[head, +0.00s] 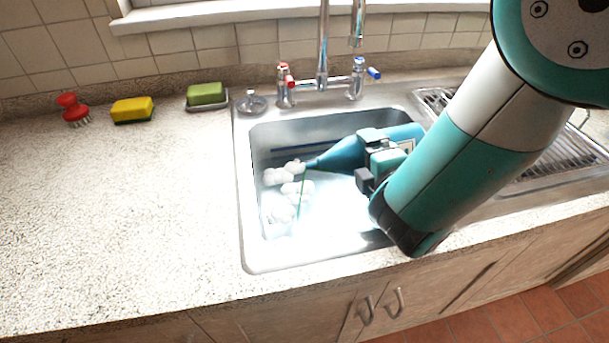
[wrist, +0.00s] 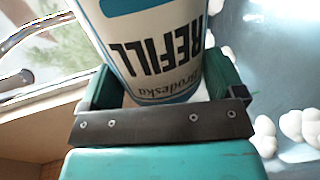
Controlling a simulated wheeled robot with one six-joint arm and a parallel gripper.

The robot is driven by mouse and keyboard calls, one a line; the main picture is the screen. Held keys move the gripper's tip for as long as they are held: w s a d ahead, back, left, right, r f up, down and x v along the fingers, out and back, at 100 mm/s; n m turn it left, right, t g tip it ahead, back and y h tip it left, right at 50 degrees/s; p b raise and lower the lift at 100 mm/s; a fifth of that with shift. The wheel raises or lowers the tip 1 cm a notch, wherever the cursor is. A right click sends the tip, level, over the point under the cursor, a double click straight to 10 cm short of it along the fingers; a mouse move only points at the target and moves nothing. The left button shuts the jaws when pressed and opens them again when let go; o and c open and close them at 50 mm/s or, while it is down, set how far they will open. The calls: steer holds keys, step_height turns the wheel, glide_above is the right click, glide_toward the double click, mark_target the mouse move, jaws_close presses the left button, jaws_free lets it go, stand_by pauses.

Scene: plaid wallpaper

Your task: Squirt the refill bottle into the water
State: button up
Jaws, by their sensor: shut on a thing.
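The refill bottle (head: 345,155) is blue and lies tilted over the sink basin, its narrow nozzle pointing left and down. In the wrist view its white label (wrist: 160,60) reads REFILL, upside down. My gripper (head: 384,160) is shut around the bottle's body; the gripper also shows in the wrist view (wrist: 165,88). A thin green stream (head: 301,190) runs from the nozzle tip down into the basin. Water (head: 325,210) covers the bottom of the sink (head: 245,200), with white foam clumps (head: 280,177) near the nozzle. My arm hides the basin's right part.
A faucet (head: 322,60) with red and blue taps stands behind the basin. A sink plug (head: 252,103), a green soap (head: 206,94) on a dish, a yellow sponge (head: 132,109) and a red brush (head: 72,108) line the back counter. A drying rack (head: 540,160) is at right. The left counter is clear.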

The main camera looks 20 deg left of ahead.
steer(key=shift+f, duration=0.1)
steer(key=shift+w+d+m+p, duration=0.1)
steer(key=shift+d+m+p, duration=0.15)
steer(key=shift+m+p, duration=0.75)
steer(key=shift+a+f+m+g+y+p, duration=0.15)
steer(key=shift+m+g+y+p, duration=0.3)
steer(key=shift+p, duration=0.65)
steer(key=shift+a+f+m, duration=0.1)
steer(key=shift+f+m, duration=0.15)
steer(key=shift+f, duration=0.1)
steer(key=shift+s+a+m+y+p, duration=0.1)
steer(key=shift+s+m+y+p, duration=0.1)
steer(key=shift+m+y+p, duration=0.25)
steer(key=shift+r+p, duration=0.1)
steer(key=shift+p, duration=0.8)
